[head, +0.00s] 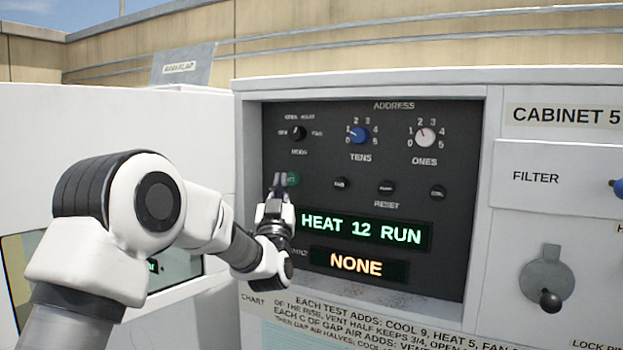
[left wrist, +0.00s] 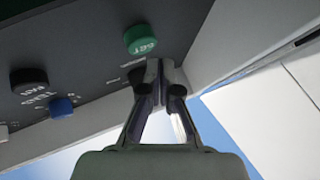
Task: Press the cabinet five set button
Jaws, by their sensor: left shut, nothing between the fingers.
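The green set button (head: 293,179) is on the dark control panel (head: 450,250) of cabinet 5, at its left side below the mode knob (head: 298,132). My left gripper (head: 278,182) is shut and empty, with its fingertips just left of the button in the head view, partly over its edge. In the left wrist view the green button (left wrist: 140,40) shows unobstructed, and the shut fingertips (left wrist: 160,70) are beside and below it in the picture. I cannot tell whether they touch the panel. My right gripper is not in view.
A blue tens knob (head: 358,135), a white ones knob (head: 425,137) and several black buttons share the panel. The green display (head: 362,229) reads HEAT 12 RUN; the amber one (head: 357,263) reads NONE. A filter panel (head: 555,180) and a latch (head: 546,280) are at right.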

